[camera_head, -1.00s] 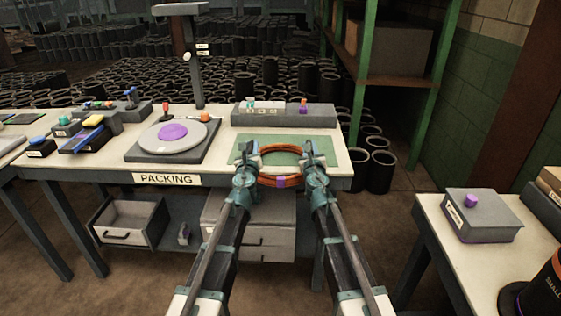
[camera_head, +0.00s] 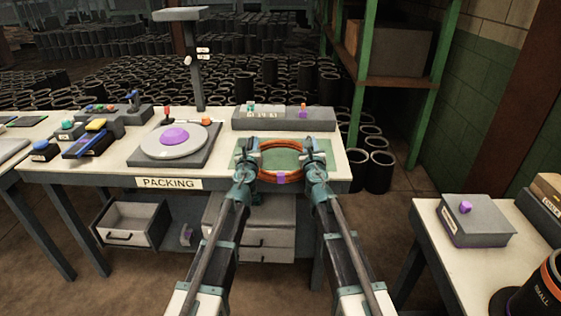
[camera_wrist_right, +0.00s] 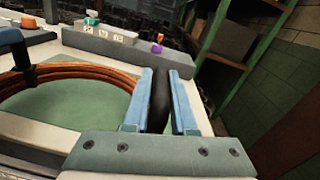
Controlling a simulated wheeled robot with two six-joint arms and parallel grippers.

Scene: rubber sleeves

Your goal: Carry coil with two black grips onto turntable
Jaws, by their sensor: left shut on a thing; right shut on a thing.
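The orange-brown coil (camera_head: 281,145) is held level between my two grippers, over the green mat (camera_head: 269,157) at the right end of the packing table. My left gripper (camera_head: 250,154) is shut at the coil's left side, where its black grip is mostly hidden in the head view. My right gripper (camera_head: 312,154) is shut on the right black grip (camera_wrist_right: 159,98), which stands between the blue fingers in the right wrist view. The coil (camera_wrist_right: 75,72) shows there left of the fingers. The turntable (camera_head: 174,149), a pale disc with a purple centre, sits left of the coil.
A grey rack (camera_head: 283,118) stands behind the mat. A dark post (camera_head: 196,75) rises behind the turntable. Small tools and blocks (camera_head: 90,138) lie at the table's left. A side table (camera_head: 440,215) with a grey box (camera_head: 478,222) is at the right.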

